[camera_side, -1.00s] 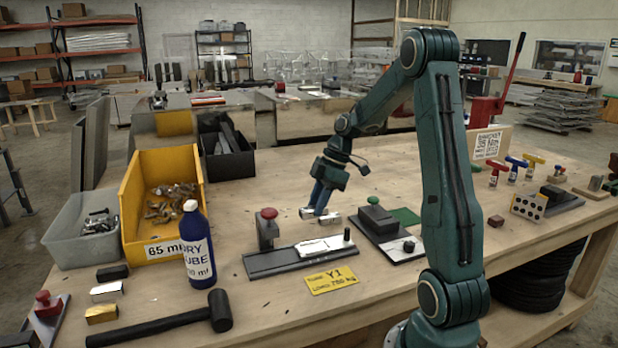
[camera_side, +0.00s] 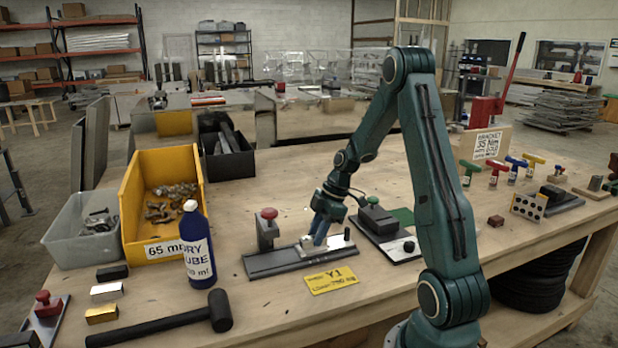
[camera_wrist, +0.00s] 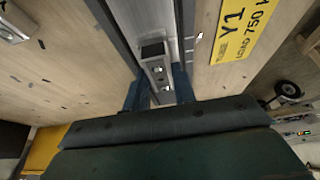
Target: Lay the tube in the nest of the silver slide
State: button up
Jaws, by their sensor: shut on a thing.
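My gripper (camera_side: 316,241) is shut on a short silver tube (camera_side: 307,243), just above or at the silver slide (camera_side: 289,256); contact is unclear. In the wrist view, the blue fingers (camera_wrist: 160,91) flank the tube (camera_wrist: 158,68), whose dark open end faces away from me. The tube lines up roughly along the slide (camera_wrist: 162,14).
A second fixture with a black block (camera_side: 376,218) stands close to the right. A yellow Y1 plate (camera_side: 331,278) lies in front. A blue bottle (camera_side: 198,245), yellow bin (camera_side: 138,205) and hammer (camera_side: 219,311) are at the left. Bare table lies behind the rail.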

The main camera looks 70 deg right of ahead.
jog(key=shift+f, duration=0.25)
jog(key=shift+f, duration=0.15)
jog(key=o, duration=1)
jog(key=v, duration=1.2)
jog(key=shift+a+r, duration=0.1)
jog(key=shift+r, duration=0.1)
